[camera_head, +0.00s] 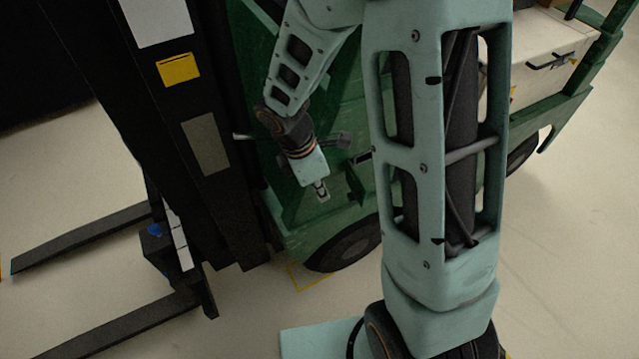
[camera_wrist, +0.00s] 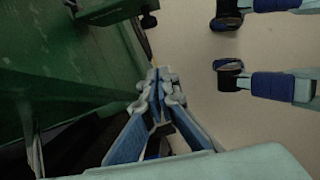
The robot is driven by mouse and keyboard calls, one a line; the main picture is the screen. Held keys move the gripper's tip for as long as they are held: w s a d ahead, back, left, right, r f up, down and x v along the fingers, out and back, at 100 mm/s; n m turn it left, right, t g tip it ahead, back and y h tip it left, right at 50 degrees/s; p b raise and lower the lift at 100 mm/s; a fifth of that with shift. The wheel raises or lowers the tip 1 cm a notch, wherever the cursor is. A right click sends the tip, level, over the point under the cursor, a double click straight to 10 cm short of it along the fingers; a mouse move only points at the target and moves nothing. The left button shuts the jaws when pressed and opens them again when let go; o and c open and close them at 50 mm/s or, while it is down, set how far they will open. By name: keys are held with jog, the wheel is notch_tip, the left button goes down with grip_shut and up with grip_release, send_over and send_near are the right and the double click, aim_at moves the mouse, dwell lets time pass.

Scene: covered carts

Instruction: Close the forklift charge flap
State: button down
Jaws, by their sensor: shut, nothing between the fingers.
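The green forklift (camera_head: 325,230) stands behind my arm, and its side also fills the left of the wrist view (camera_wrist: 60,65). A small dark green piece (camera_head: 357,187) sticks out from its side below a dark slot; it looks like the charge flap standing open, but I cannot be sure. My gripper (camera_head: 321,190) is just left of this piece, pointing down, apart from it as far as I can tell. In the wrist view my gripper (camera_wrist: 158,78) has its fingertips together with nothing between them. My arm's large link hides part of the forklift.
The black mast (camera_head: 190,130) rises left of my gripper, with forks (camera_head: 85,240) low on the floor. A wheel (camera_head: 348,245) sits below my gripper. The floor (camera_head: 565,270) at right is clear.

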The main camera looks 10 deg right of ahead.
jog(key=d+f, duration=0.4)
jog(key=d, duration=0.1)
jog(key=shift+w, duration=0.45)
